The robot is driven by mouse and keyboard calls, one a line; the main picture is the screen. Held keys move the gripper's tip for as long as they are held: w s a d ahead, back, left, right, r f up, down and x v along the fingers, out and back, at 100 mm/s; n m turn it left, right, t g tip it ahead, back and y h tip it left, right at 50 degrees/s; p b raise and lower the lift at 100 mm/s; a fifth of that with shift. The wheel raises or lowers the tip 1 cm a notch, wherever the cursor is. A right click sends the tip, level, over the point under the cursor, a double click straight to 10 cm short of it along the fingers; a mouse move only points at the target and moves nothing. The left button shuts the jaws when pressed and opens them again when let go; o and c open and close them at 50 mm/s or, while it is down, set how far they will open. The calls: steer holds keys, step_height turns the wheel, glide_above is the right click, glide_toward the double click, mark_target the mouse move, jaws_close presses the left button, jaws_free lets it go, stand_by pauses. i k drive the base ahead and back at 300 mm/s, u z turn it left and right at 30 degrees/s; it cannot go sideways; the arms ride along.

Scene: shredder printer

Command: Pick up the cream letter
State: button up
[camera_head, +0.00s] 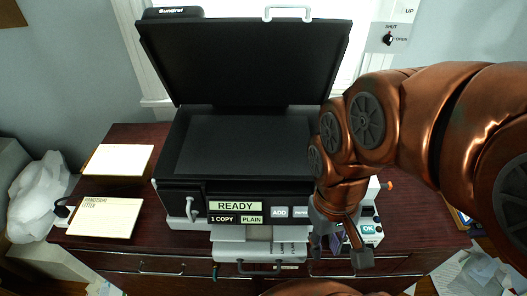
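A cream letter (104,220) with printed heading "…LETTER" lies flat on the left of the dark wood desk, near its front. A second pale cream sheet (118,159) lies just behind it, with no readable writing. My gripper (340,250) is at the right of the black printer, over the desk's front right, far from both sheets. Its fingers are spread apart, and I see nothing held between them. My copper arm hides part of the printer's right side and the desk there.
The printer (240,150) stands mid-desk with its lid (245,60) raised and its screen reading "READY". A small device with an "OK" button (369,229) sits beside my gripper. A white crumpled bag (38,195) is left of the desk. A wall switch (388,39) is at upper right.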

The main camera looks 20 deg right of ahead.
mark_target(108, 160)
steer(key=k, duration=0.5)
steer(key=u, duration=2.65)
steer(key=i, duration=1.7)
steer(key=z, duration=1.8)
